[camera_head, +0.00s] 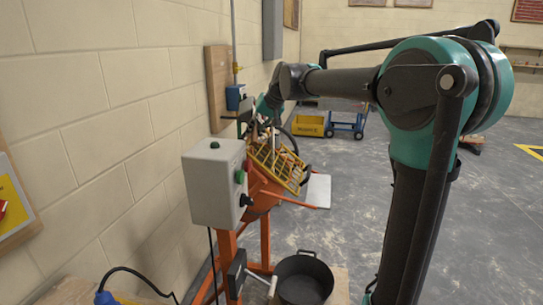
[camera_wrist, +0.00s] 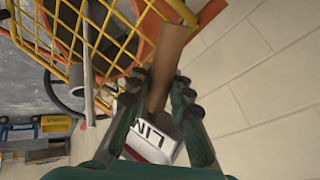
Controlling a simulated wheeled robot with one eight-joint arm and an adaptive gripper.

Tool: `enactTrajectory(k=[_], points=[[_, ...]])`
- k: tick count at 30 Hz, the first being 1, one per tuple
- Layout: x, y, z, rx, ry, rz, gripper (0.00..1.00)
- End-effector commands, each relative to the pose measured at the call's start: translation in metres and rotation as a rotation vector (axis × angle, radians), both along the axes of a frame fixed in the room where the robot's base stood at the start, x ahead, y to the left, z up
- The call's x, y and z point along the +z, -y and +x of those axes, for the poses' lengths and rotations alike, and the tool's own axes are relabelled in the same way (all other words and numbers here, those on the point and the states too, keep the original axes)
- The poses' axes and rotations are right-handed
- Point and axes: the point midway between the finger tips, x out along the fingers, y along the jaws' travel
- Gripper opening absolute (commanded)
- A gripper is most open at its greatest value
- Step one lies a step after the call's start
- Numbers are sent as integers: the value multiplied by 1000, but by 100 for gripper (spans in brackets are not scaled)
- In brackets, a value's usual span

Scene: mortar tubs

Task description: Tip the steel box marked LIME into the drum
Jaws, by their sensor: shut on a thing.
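The orange mixer drum (camera_head: 262,190) stands by the left wall, with a yellow grid guard (camera_head: 280,163) over its mouth. The guard (camera_wrist: 97,22) and the round drum opening (camera_wrist: 108,40) fill the upper left of the wrist view. My gripper (camera_wrist: 167,82) is shut on a brown bar-like handle between its fingertips. The steel box marked LIME (camera_wrist: 152,140) shows behind the fingers, with part of its lettering and a red stripe. Its mouth and contents are hidden. In the head view my gripper (camera_head: 266,118) is close to the drum's top, small and partly hidden.
A grey control box (camera_head: 213,182) with buttons stands in front of the drum. A black tub (camera_head: 303,278) sits on the floor below. The block wall is close on the left. A yellow bin (camera_head: 308,125) and blue cart (camera_head: 345,123) stand farther back. Floor to the right is open.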

Motion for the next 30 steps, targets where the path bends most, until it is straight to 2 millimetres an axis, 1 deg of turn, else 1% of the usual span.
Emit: enactTrajectory(k=[30], points=[[2,2,0,0,28,135,0]])
